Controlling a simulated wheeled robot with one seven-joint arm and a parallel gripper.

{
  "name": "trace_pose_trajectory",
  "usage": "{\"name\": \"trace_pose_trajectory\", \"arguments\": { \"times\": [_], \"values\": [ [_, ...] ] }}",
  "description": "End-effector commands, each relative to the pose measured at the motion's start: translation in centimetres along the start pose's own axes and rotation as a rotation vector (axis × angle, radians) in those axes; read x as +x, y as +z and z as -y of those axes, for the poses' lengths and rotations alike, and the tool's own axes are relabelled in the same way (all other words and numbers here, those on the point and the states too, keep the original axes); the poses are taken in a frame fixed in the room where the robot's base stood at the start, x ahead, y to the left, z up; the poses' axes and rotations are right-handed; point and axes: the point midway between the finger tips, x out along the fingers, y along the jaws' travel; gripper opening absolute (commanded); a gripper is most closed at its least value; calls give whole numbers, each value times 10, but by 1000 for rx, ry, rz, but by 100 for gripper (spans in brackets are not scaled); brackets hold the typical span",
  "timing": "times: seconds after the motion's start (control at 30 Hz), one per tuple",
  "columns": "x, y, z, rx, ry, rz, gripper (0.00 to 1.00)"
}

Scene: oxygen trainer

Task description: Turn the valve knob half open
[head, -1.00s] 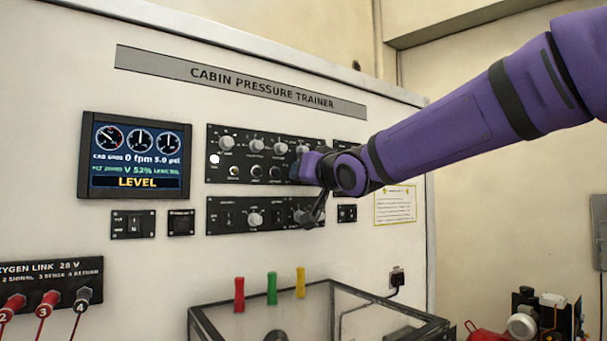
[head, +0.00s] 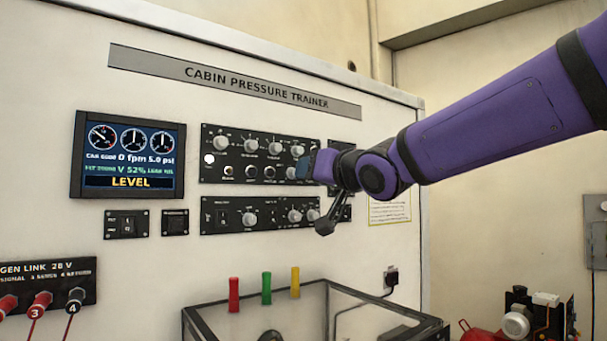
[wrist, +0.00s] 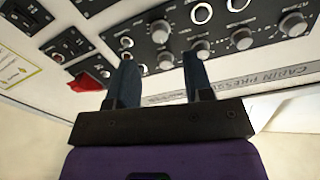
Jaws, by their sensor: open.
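My gripper (head: 306,166) is in front of the right part of the upper knob panel (head: 237,160) in the head view. In the wrist view my gripper (wrist: 162,53) is open, with two dark fingers apart. Between the fingers show a larger grey knob with dial marks (wrist: 160,31) and a smaller grey knob (wrist: 165,60). I cannot tell which knob is the valve knob, as the labels are unreadable. No contact with a knob is visible. The display (head: 128,155) reads LEVEL, with a small line that appears to say V 52%.
A lower panel (head: 235,222) with grey knobs lies below. A red switch cover (wrist: 85,82) is left of the fingers in the wrist view.

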Motion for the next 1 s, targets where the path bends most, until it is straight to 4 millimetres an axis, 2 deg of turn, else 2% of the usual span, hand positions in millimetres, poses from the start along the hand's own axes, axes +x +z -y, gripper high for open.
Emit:
{"name": "trace_pose_trajectory", "arguments": {
  "times": [0.1, 0.3, 0.9, 1.0],
  "values": [
    [-20, 0, 1, -1, -1, -1, 47],
    [-40, 0, 0, -2, 0, 1, 47],
    [-46, 1, 0, 0, 1, 1, 47],
    [-50, 2, -6, -4, 19, 10, 47]
  ]
}}
